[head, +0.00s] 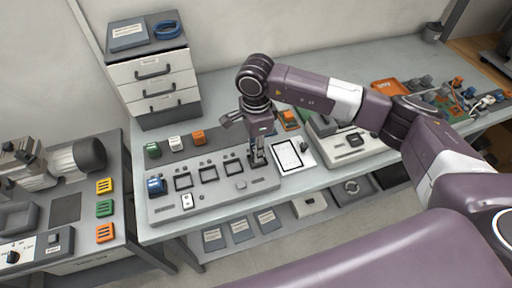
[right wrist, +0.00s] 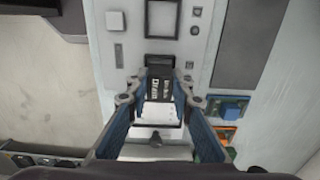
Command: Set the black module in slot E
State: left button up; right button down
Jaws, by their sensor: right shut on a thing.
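The grey slot panel (head: 205,198) lies on the bench with a row of square framed slots. A blue module sits at its left end (head: 157,186), and three framed slots beside it look empty. My right gripper (head: 258,162) points down at the right end of the row, hiding the slot there. In the right wrist view, my right gripper (right wrist: 160,100) is shut on the black module (right wrist: 160,88), which has white lettering. The module is at the end slot; I cannot tell whether it is seated. An empty framed slot (right wrist: 160,20) shows beyond it. My left gripper is not in view.
Behind the panel stand green (head: 153,150), white (head: 175,143) and orange (head: 198,137) modules. A white tablet-like sheet (head: 293,156) lies right of the panel, close to my gripper. A drawer unit (head: 152,85) stands at the back left.

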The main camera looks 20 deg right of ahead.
dwell(0.3)
jog(key=shift+f+b, duration=0.1)
jog(key=shift+b, duration=0.65)
dwell(0.6)
jog(key=shift+f, duration=0.15)
jog(key=shift+f+b, duration=0.5)
jog(key=shift+b, duration=0.3)
jog(key=shift+f+b, duration=0.25)
jog(key=shift+b, duration=0.15)
jog(key=shift+s, duration=0.1)
dwell(0.3)
jog(key=c, duration=1.6)
grip_release()
jog(key=shift+o, duration=0.3)
jog(key=shift+o, duration=1.2)
